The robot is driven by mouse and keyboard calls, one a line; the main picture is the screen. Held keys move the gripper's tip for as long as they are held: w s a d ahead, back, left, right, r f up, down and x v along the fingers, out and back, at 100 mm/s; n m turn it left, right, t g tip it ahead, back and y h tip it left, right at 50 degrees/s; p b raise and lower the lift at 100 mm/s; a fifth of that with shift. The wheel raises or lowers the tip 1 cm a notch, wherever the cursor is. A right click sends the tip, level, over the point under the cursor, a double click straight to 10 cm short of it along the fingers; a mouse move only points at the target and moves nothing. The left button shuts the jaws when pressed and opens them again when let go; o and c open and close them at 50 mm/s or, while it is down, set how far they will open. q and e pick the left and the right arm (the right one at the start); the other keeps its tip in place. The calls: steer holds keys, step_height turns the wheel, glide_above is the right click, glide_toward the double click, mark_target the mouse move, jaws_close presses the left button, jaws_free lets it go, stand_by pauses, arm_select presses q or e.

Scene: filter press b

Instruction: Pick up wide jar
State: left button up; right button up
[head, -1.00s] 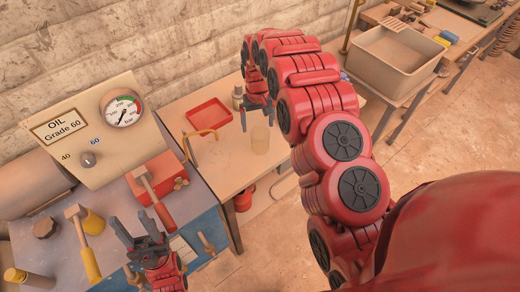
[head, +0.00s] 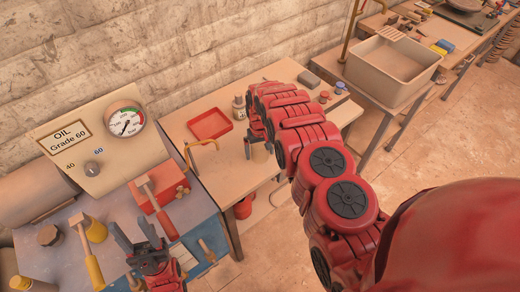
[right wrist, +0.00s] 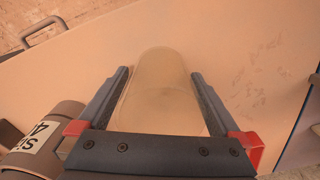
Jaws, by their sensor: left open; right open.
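The wide jar (right wrist: 160,95) is a pale, see-through cylinder in the right wrist view. It lies between the two fingers of my right gripper (right wrist: 160,82), with a narrow gap visible on each side. In the head view my right gripper (head: 257,140) is low over the wooden table (head: 222,172), and the jar is largely hidden by it. My right gripper is open around the jar. My left gripper (head: 134,232) is open and empty above the blue bench at the lower left.
A labelled container (right wrist: 42,132) stands close to the left of my right gripper. A grey basin (head: 393,68) stands to the right.

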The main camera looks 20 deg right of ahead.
steer(key=shift+c, duration=0.3)
steer(key=c, duration=1.3)
steer(key=shift+r, duration=0.1)
